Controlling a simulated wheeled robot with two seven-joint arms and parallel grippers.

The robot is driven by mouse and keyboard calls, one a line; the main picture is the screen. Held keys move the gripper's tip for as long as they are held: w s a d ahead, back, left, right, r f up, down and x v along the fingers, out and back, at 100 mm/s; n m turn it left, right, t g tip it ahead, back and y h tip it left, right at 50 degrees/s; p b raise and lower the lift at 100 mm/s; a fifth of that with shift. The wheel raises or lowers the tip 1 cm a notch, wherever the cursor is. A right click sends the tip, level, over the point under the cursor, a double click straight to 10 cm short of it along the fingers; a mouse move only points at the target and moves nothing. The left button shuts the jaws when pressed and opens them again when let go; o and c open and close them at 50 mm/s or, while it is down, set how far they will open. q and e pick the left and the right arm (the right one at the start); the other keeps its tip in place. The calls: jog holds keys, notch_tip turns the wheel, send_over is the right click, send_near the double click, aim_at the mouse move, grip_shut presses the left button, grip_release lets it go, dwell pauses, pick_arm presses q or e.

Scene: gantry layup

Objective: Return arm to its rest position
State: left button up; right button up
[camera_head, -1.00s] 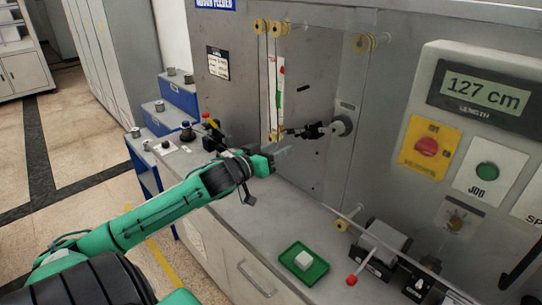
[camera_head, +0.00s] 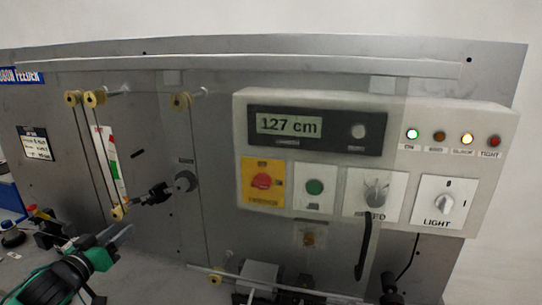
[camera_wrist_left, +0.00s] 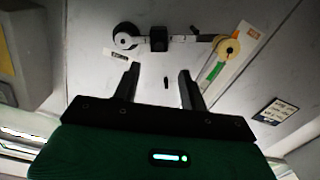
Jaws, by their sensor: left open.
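My left arm, green and black, comes in at the lower left of the head view. Its gripper (camera_head: 122,236) is in front of the grey feeder panel, below and left of a black clamp-like fitting (camera_head: 154,195) on the panel. In the left wrist view the two dark fingers (camera_wrist_left: 158,88) stand apart with nothing between them. Beyond them are the panel, the fitting (camera_wrist_left: 158,40) and a yellow roller (camera_wrist_left: 228,47). My right arm is not in view.
A control box with a 127 cm display (camera_head: 290,125), a red knob (camera_head: 262,181) and a green button (camera_head: 314,187) is on the panel's right. Yellow rollers (camera_head: 181,101) are at upper left. Small devices (camera_head: 258,277) stand along the bottom edge.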

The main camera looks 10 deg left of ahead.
pick_arm(q)
jog(key=s+d+f+g+y, duration=0.1)
jog(key=s+d+f+g, duration=0.2)
jog(key=s+d+f, duration=0.4)
jog(key=s+d+f+m+g, duration=0.1)
jog(key=s+d+f+g, duration=0.2)
jog(key=f, duration=0.7)
jog(key=s+d+f+g+y, duration=0.1)
jog(key=s+d+f+g, duration=0.25)
jog(key=s+f, duration=0.4)
jog(key=s+d+f+m+g+h, duration=0.1)
jog(key=s+d+f+m+g, duration=0.3)
jog(key=s+d, duration=0.65)
notch_tip(320, 180, down, 29)
jog(key=n+g, duration=0.1)
jog(key=g, duration=0.1)
jog(key=s+a+f, duration=0.2)
jog(key=s+f, duration=0.8)
jog(key=s+a+f+g, duration=0.1)
jog(key=s+a+f, duration=0.1)
jog(key=s+f, duration=0.8)
jog(key=shift+f, duration=0.5)
jog(key=shift+d, duration=0.1)
